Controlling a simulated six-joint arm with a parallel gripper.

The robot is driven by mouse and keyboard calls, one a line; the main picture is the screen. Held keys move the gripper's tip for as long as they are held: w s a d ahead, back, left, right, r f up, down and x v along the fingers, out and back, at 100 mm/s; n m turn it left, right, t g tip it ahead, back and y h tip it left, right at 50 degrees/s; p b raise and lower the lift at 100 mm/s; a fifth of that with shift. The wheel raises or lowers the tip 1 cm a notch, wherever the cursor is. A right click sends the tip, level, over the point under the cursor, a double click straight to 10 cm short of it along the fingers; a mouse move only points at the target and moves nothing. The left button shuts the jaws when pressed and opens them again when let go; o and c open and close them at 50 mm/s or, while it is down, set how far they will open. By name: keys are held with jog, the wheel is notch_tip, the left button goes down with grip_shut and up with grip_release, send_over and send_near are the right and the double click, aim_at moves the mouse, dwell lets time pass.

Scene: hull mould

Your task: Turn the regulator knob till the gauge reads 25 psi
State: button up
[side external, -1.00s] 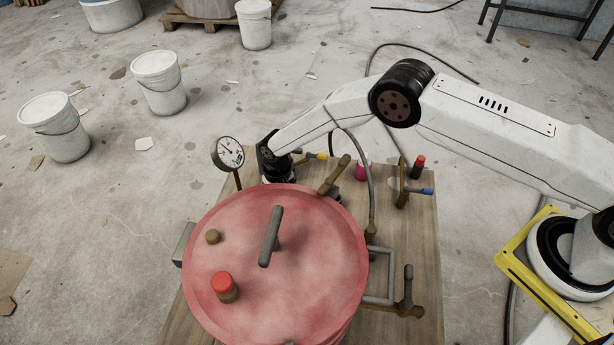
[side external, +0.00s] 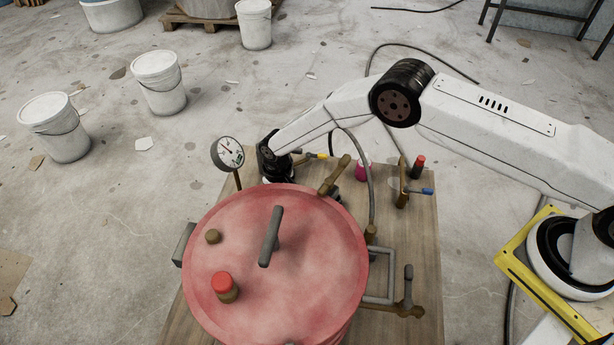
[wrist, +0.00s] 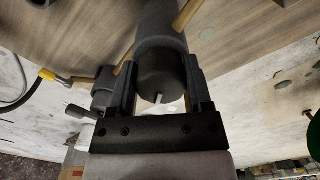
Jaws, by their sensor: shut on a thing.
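The regulator knob (wrist: 160,82) is a dark grey cylinder with a pale mark on its end face in the wrist view. My gripper (wrist: 160,75) is shut on it, with one black finger on each side. In the side view, my gripper is mostly hidden behind the red lid, and the knob cannot be made out. The gauge (side external: 228,153) is a round white dial on a stem, left of my wrist. Its needle is visible, but the numbers are too small to read.
A red pot lid (side external: 325,255) with a grey handle (side external: 271,237) fills the front of the wooden board (side external: 425,240). Brass valves with blue (side external: 427,191) and yellow (side external: 322,155) levers stand behind it. White buckets (side external: 160,85) stand on the floor at left.

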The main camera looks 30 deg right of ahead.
jog(key=shift+d+n, duration=0.1)
jog(key=shift+n, duration=2)
jog(key=o, duration=1.3)
jog(key=shift+r, duration=3.9)
